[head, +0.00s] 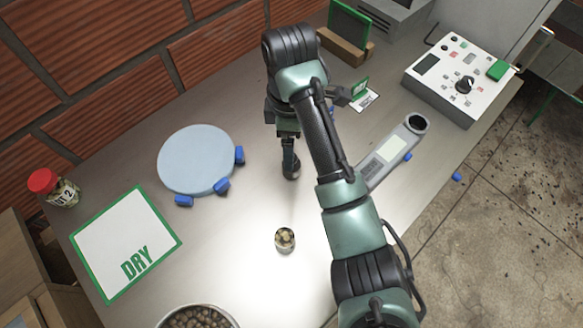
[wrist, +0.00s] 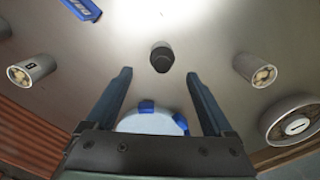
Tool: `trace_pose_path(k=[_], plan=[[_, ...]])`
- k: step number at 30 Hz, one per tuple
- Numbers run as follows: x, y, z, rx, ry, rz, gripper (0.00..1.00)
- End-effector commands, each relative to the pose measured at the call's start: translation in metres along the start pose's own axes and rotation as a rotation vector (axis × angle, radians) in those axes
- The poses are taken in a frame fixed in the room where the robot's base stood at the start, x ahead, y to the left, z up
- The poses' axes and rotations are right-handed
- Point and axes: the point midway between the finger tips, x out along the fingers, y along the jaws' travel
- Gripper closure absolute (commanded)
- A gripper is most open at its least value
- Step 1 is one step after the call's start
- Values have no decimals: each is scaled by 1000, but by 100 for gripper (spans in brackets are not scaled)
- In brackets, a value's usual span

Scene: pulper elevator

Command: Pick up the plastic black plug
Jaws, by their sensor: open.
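The black plug (wrist: 161,58) shows in the wrist view as a small dark cylinder on the grey metal surface. It lies just beyond the tips of my gripper (wrist: 159,74), about midway between the two fingers. The fingers are spread apart with nothing between their tips, and they do not appear to touch the plug. In the head view my gripper (head: 290,160) points down over the middle of the table, right of the pale blue disc. There I cannot tell the plug apart from the dark gripper end.
The pale blue disc (head: 195,160) has blue blocks at its edge. A small open jar (head: 285,240), a DRY mat (head: 95,260), a red-lidded jar (head: 48,187) and a bowl (head: 225,312) stand around. A grey handheld device (head: 385,160) and control box (head: 455,85) lie right.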

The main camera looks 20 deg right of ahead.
Motion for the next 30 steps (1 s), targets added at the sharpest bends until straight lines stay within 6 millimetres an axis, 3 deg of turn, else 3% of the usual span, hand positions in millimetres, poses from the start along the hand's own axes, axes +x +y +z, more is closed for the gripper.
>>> trace_pose_path(k=[13,20,30], plan=[[48,-5,4,0,-1,-2,13],[52,-4,3,-1,-1,1,13],[52,-4,3,-1,-1,1,71]])
